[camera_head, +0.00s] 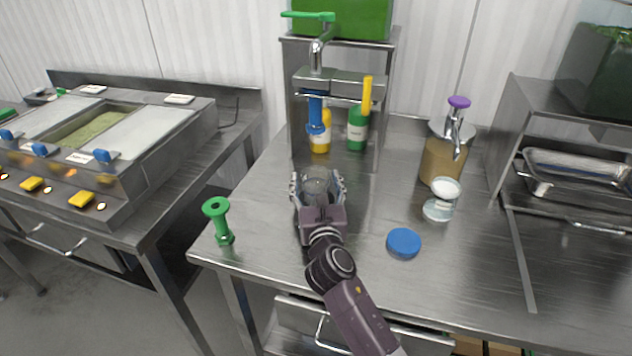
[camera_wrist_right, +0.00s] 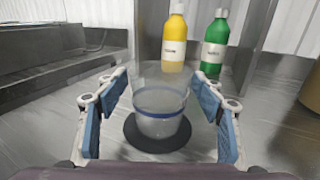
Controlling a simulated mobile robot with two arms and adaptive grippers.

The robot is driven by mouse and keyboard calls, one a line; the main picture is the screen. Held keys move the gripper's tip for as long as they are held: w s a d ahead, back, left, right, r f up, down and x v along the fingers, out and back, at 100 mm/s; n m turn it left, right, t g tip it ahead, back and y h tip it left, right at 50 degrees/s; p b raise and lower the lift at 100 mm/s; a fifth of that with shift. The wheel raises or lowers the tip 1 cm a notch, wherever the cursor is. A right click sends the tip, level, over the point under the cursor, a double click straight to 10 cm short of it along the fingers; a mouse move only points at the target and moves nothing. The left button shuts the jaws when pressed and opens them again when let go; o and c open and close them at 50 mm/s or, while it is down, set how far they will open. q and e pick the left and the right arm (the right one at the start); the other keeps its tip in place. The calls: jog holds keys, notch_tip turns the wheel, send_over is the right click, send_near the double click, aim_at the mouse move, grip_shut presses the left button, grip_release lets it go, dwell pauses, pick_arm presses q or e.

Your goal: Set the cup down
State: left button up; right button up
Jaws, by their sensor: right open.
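A clear cup (camera_head: 316,184) with a blue band stands upright on the steel table, between the fingers of my right gripper (camera_head: 319,186). In the right wrist view the cup (camera_wrist_right: 160,108) sits over a dark round patch on the table. The fingers of my right gripper (camera_wrist_right: 158,125) are spread on both sides, with a gap to the cup on each side. My left gripper is not in view.
A green tool (camera_head: 219,222) stands at the left table edge. A blue lid (camera_head: 403,243) lies to the right. A second cup (camera_head: 440,203) with white content stands before a pump jar (camera_head: 444,158). Yellow (camera_wrist_right: 174,40) and green (camera_wrist_right: 215,46) bottles stand behind the cup.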

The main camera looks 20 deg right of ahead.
jog(key=shift+r, duration=0.25)
jog(key=shift+s+a+f, duration=0.1)
jog(key=shift+s+f, duration=0.1)
jog(key=shift+s, duration=0.15)
jog(key=s, duration=0.3)
jog(key=s+a, duration=0.1)
jog(key=s, duration=0.3)
jog(key=s+a, duration=0.1)
jog(key=s, duration=0.3)
jog(key=shift+a+r+b, duration=0.1)
jog(key=shift+b, duration=0.2)
jog(key=shift+r, duration=0.1)
